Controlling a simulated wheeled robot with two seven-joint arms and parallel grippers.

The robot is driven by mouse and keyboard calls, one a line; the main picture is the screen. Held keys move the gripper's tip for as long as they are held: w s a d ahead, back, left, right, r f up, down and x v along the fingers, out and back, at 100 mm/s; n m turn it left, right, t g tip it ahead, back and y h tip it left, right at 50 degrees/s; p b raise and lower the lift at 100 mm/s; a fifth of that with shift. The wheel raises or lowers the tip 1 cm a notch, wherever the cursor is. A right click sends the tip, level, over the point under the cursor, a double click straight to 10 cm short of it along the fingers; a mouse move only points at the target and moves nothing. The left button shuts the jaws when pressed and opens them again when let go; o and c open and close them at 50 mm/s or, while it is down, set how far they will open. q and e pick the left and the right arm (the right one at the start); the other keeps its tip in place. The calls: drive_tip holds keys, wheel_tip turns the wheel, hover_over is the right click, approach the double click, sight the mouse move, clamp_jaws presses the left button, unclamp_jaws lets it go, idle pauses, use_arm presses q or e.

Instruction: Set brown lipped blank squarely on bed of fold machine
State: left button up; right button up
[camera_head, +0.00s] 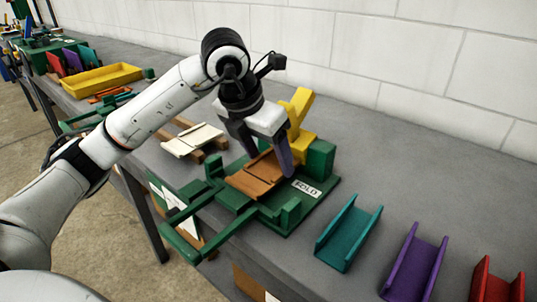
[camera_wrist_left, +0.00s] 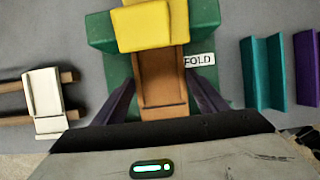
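The brown lipped blank (camera_head: 256,174) lies over the bed of the green fold machine (camera_head: 318,200), its sides roughly in line with the machine. I cannot tell whether it rests fully flat. My left gripper (camera_head: 270,165) is low over the machine, one finger on each side of the blank, and appears shut on its edges. In the left wrist view the blank (camera_wrist_left: 162,85) sits between the two dark fingertips (camera_wrist_left: 162,77), below the yellow part of the machine (camera_wrist_left: 152,25). Part of the bed is hidden under the blank. My right gripper is not in view.
A pale lipped blank (camera_head: 193,140) lies on wooden rails left of the machine. Teal (camera_head: 348,232), purple (camera_head: 415,264) and red (camera_head: 497,283) channels stand to the right. A yellow tray (camera_head: 103,80) is farther back. A white block wall runs behind the grey bench.

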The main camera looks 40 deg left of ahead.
use_arm(q)
drive_tip(key=o, duration=0.4)
drive_tip(key=shift+c, duration=0.2)
drive_tip(key=shift+r, duration=0.1)
drive_tip(key=shift+s+r, duration=0.1)
drive_tip(key=shift+r, duration=0.25)
drive_tip(key=p+v, duration=0.2)
drive_tip(key=v, duration=0.9)
drive_tip(key=shift+s+r, duration=0.1)
drive_tip(key=shift+r, duration=0.05)
